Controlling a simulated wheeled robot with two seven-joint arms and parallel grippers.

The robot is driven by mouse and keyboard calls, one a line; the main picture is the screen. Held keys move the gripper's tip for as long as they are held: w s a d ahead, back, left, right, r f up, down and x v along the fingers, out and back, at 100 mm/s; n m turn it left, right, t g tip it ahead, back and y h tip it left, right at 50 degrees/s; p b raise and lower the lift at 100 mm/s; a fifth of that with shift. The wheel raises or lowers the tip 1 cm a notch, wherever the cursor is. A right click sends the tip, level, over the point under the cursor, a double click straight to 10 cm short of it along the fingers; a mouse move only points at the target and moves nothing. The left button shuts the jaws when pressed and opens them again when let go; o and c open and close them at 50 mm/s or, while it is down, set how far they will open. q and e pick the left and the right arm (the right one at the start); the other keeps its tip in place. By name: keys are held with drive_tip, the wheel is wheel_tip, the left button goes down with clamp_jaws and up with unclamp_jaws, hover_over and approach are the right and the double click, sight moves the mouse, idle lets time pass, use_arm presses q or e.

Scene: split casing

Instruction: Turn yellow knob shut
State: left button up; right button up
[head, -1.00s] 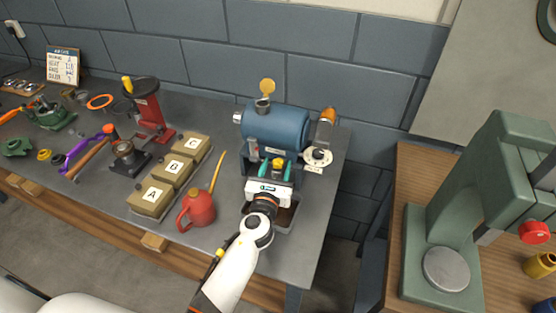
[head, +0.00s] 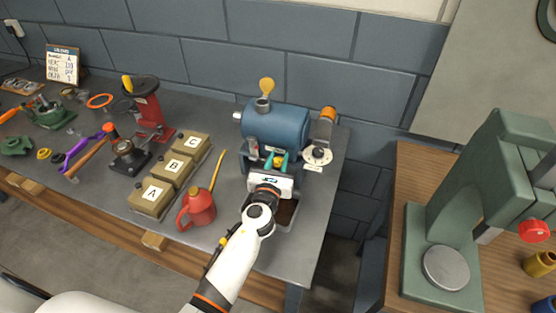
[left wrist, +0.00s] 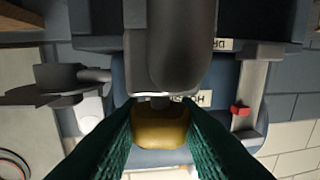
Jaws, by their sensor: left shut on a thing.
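The blue casing (head: 276,126) stands toward the right end of the grey workbench. The yellow knob (head: 278,161) is on its front face, mostly hidden by my left gripper (head: 274,163). In the left wrist view the knob (left wrist: 160,126) sits between the two dark green ribbed fingers of the left gripper (left wrist: 160,140). The fingers are shut on it, one on each side. The knob's marked angle cannot be made out. My right gripper is in no view.
A red oil can (head: 198,208) stands left of my forearm. Boxes A, B and C (head: 172,168) lie behind it. A white dial with an orange handle (head: 318,155) is just right of the casing. A green press (head: 445,210) stands on the wooden bench at right.

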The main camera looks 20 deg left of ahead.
use_arm(q)
drive_tip(key=shift+m+h, duration=0.3)
drive_tip(key=shift+h, duration=0.1)
drive_tip(key=shift+a+m+h, duration=0.1)
drive_tip(key=shift+m+h, duration=0.6)
drive_tip(key=shift+h, duration=0.4)
drive_tip(key=m+h, duration=0.1)
drive_tip(key=h, duration=0.1)
drive_tip(key=shift+f+m+g+h, duration=0.1)
drive_tip(key=shift+m+g+h, duration=0.2)
drive_tip(key=shift+f+m+h+b, duration=0.1)
drive_tip(key=shift+m+h+b, duration=0.3)
drive_tip(key=shift+h, duration=0.2)
drive_tip(key=m+g+h+b, duration=0.1)
drive_tip(key=h+b, duration=0.1)
drive_tip(key=m+g+h+b, duration=0.1)
drive_tip(key=m+h+b, duration=0.1)
drive_tip(key=shift+f+g+h+b, duration=0.1)
drive_tip(key=shift+g+h+b, duration=0.2)
drive_tip(key=shift+h+b, duration=0.1)
drive_tip(key=shift+r+m+g+h+b, duration=0.2)
drive_tip(key=shift+m+g+h+b, duration=0.45)
drive_tip(key=shift+m+b, duration=0.2)
drive_tip(key=shift+r, duration=0.1)
drive_tip(key=o, duration=0.9)
drive_tip(key=shift+o, duration=0.3)
drive_tip(key=shift+s+r, duration=0.1)
